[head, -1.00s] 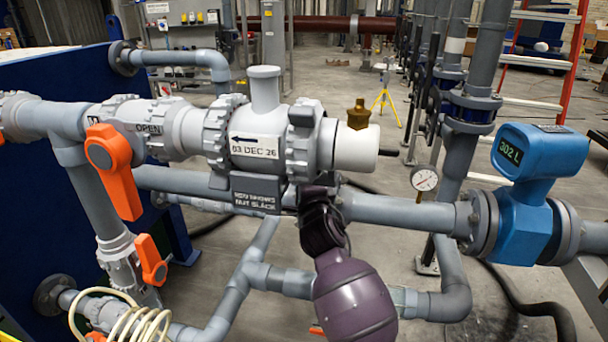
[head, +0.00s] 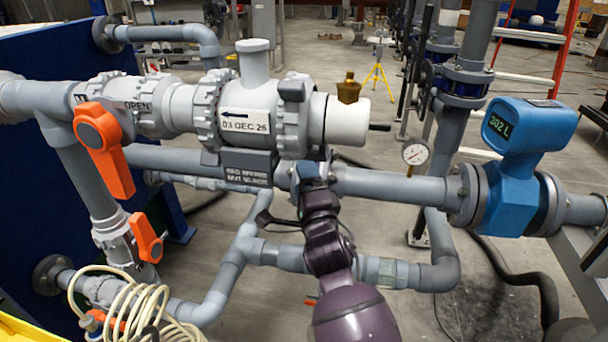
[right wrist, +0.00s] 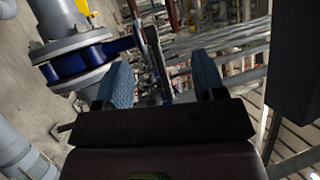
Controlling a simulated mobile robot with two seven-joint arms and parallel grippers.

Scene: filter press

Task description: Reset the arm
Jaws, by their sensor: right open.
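My right arm comes up from the bottom of the head view in dark purple links. Its gripper (head: 312,170) is at the pipe just below the grey valve assembly (head: 245,115), partly hidden there; I cannot tell whether it touches the pipe. In the right wrist view the two blue fingers of the right gripper (right wrist: 163,72) stand wide apart with nothing held between them. My left gripper is not in view.
Grey pipes (head: 395,186) cross close around my right arm. A blue flow meter (head: 520,140) is at right, a pressure gauge (head: 415,153) left of it. Orange valve handles (head: 105,150) and a coiled cream hose (head: 135,305) are at left. Open floor lies behind.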

